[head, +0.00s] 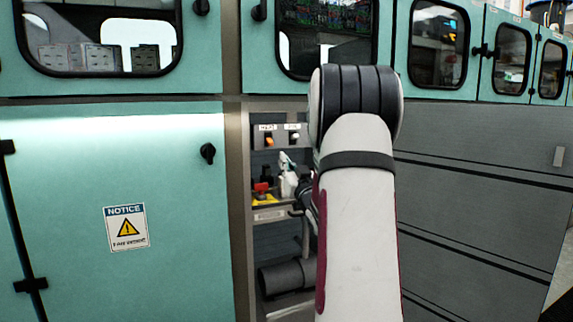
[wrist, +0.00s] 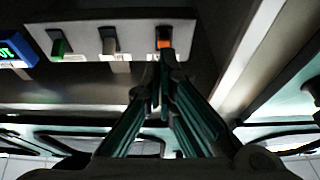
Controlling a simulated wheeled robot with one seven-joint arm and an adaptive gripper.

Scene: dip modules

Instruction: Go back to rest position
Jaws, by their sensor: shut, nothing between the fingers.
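In the wrist view, my gripper (wrist: 167,58) is shut and empty. Its fingertips meet just below an orange rocker switch (wrist: 163,38) on a pale switch panel (wrist: 84,38); I cannot tell whether they touch it. A whitish switch (wrist: 108,38) and a green switch (wrist: 57,46) sit further left on that panel. In the head view, my white arm (head: 357,230) stands in front of the recessed control bay and hides part of it. The orange switch also shows there (head: 269,141). The fingertips cannot be clearly made out in the head view.
The narrow bay holds a red button (head: 262,188) on a yellow base and a dark grey cylinder (head: 285,277) lower down. A teal cabinet door (head: 70,200) with a notice sign (head: 126,227) is at left. Grey panels (head: 470,200) stand at right.

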